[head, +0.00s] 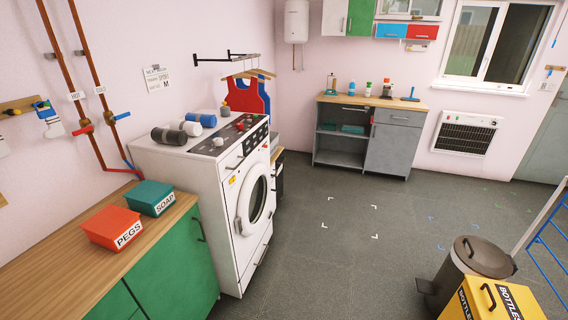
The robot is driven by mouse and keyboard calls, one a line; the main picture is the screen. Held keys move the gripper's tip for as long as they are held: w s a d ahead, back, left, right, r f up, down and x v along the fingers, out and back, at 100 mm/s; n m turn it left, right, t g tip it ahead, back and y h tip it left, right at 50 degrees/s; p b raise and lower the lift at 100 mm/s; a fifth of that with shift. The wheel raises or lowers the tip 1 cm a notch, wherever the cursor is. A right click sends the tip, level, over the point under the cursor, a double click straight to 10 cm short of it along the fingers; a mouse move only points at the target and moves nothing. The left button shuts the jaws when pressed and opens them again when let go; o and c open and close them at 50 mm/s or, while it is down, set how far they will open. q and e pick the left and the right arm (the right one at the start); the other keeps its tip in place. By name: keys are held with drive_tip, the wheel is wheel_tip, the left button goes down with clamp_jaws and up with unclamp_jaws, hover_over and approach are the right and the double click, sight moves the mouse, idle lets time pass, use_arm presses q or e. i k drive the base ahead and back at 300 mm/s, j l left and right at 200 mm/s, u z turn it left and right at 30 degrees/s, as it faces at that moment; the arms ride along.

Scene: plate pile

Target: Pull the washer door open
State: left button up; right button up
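A white washer (222,262) stands against the left wall, its front facing right in the head view. Its round door (255,200) has a dark glass window inside a white ring and looks shut against the front. A small light handle (238,225) shows at the door's left edge. A control panel with knobs (228,137) is above the door. Neither of my grippers is in view.
Several rolled towels (170,135) lie on the washer. A green counter (180,262) with a red pegs box (111,228) and a teal soap box (150,197) adjoins its left. The floor in front is clear; a bin (466,268) and yellow bottle box (492,301) stand at right.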

sight(243, 225)
drive_tip(key=i+j+z, duration=0.2)
drive_tip(key=i, duration=0.25)
drive_tip(key=i+j+z, duration=0.2)
drive_tip(key=i, duration=0.2)
